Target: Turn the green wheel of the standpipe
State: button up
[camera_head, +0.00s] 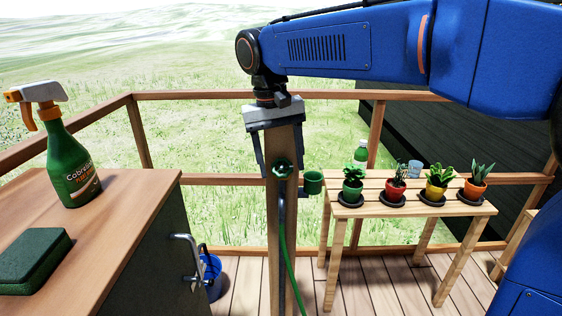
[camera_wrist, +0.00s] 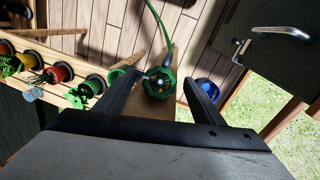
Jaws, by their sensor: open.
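The green wheel (camera_head: 282,168) is a small scalloped handwheel on the wooden post of the standpipe (camera_head: 272,225), with a green hose (camera_head: 285,245) hanging below it. In the wrist view the wheel (camera_wrist: 159,83) shows between the two dark fingers, nearer the left one. My gripper (camera_head: 279,168) is open and empty, pointing down at the post, with a finger on either side of it. The gripper also shows in the wrist view (camera_wrist: 168,68). I cannot tell whether a finger touches the wheel.
A slatted table (camera_head: 430,208) with several potted plants stands to the right. A wooden-topped cabinet (camera_head: 115,215) with a spray bottle (camera_head: 72,165) and green sponge (camera_head: 33,262) is at left. A blue bucket (camera_head: 209,272) stands behind it.

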jog(key=c, duration=1)
jog(key=shift+c, duration=0.2)
jog(key=m+y, duration=0.2)
jog(key=m, duration=0.1)
jog(key=shift+d, duration=0.25)
jog(key=m+y, duration=0.1)
jog(key=m, duration=0.1)
jog(key=m+t+y, duration=0.1)
jog(key=m+y, duration=0.1)
jog(key=shift+s+d+m, duration=0.1)
jog(key=shift+d+m, duration=0.1)
jog(key=shift+m, duration=0.1)
jog(key=m+y, duration=0.1)
jog(key=m, duration=0.1)
jog(key=m+t+y, duration=0.1)
jog(key=shift+s+d+f+m+t, duration=0.1)
jog(key=shift+d+m+t, duration=0.05)
jog(key=shift+m+t, duration=0.2)
jog(key=shift+s+f+m+t+y, duration=0.1)
jog(key=shift+m+t+y, duration=0.45)
jog(key=shift+m, duration=0.65)
jog(key=shift+s+f+m+t+y, duration=0.1)
jog(key=shift+m+t+y, duration=0.25)
jog(key=shift+m+t, duration=0.6)
jog(key=shift+r+m, duration=0.1)
jog(key=shift+m, duration=0.2)
